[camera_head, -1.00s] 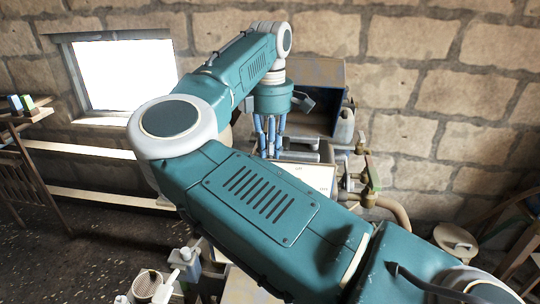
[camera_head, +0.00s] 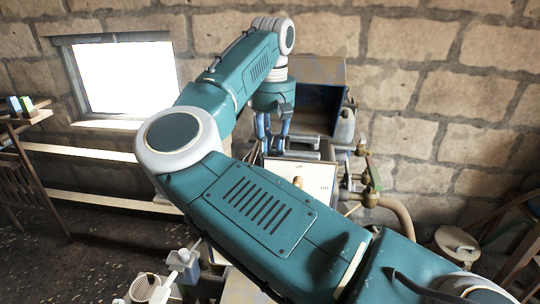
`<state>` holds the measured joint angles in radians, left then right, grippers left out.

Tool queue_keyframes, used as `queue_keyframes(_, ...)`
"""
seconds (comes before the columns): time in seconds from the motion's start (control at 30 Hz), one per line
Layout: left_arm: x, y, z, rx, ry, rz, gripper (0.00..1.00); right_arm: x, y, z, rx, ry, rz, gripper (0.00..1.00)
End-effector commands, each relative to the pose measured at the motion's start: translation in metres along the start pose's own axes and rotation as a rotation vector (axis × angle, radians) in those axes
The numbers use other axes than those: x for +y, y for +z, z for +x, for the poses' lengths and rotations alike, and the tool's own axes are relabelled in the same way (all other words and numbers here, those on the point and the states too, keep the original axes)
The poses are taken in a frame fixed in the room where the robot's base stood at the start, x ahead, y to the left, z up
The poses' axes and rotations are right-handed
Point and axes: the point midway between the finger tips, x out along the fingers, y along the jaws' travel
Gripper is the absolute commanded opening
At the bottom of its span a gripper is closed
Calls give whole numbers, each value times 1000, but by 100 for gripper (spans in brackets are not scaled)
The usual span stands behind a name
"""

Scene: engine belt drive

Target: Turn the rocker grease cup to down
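My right arm reaches in from the lower right and crosses most of the view. My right gripper (camera_head: 272,134) points down in front of the dark box-like housing, with blue fingers. A pale panel (camera_head: 318,172) with small dark markings lies just right of and below the gripper. A small tan knob (camera_head: 298,182) shows on this panel, partly close to my arm's edge. I cannot tell whether this knob is the rocker grease cup. My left gripper is not in view.
Brass fittings (camera_head: 370,180) with a green and red lever and a curved hose (camera_head: 401,214) stand right of the panel. A grey can (camera_head: 345,125) stands by the open dark housing (camera_head: 318,106). Small containers (camera_head: 186,266) stand at the lower left.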

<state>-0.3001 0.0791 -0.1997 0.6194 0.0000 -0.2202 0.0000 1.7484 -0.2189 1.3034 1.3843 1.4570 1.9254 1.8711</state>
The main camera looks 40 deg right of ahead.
Motion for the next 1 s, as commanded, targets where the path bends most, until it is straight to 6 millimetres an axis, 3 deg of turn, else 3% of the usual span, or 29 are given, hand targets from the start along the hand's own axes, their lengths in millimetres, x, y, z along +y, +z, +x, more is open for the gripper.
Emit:
queue_keyframes(0.5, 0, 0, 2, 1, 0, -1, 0, 1, 0, -2, 16, 4, 464, 0)
queue_keyframes(1.0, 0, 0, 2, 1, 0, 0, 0, 0, 0, -2, 22, 3, 692, 0)
